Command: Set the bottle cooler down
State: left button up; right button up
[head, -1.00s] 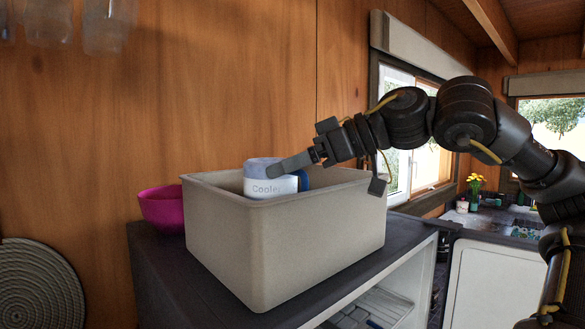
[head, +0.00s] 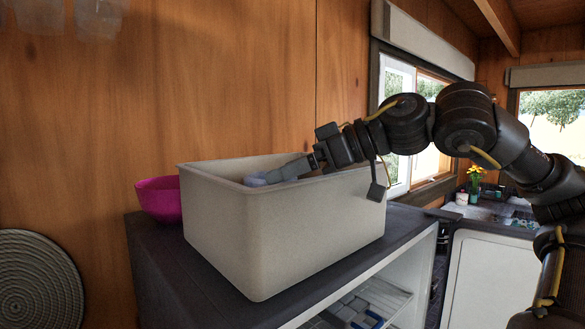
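The bottle cooler (head: 256,181) is inside the large beige bin (head: 290,240), near its left part. Only a bit of its grey-blue top shows above the front rim; the rest of it is hidden by the bin wall. My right gripper (head: 272,177) reaches into the bin from the right, with a grey finger against the cooler's top. It is shut on the cooler, though the far finger is hidden. Whether the cooler touches the bin's floor cannot be seen. My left gripper is not in view.
The bin stands on a dark cabinet top (head: 155,262). A magenta bowl (head: 160,199) sits just left of the bin, against the wooden wall. A round woven grey mat (head: 38,285) is at the lower left. Below the top is an open shelf with a rack (head: 380,300).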

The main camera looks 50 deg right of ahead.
jog(key=shift+o, duration=1.1)
jog(key=shift+s+a+r, duration=0.1)
jog(key=shift+a, duration=0.1)
jog(key=shift+d+r+p, duration=0.1)
jog(key=shift+r+p, duration=0.25)
jog(key=shift+p, duration=0.05)
jog(key=shift+d+r, duration=0.15)
jog(key=shift+r, duration=0.2)
jog(key=b+v, duration=0.4)
jog(key=v, duration=0.7)
jog(key=shift+s, duration=0.4)
jog(key=shift+d, duration=0.1)
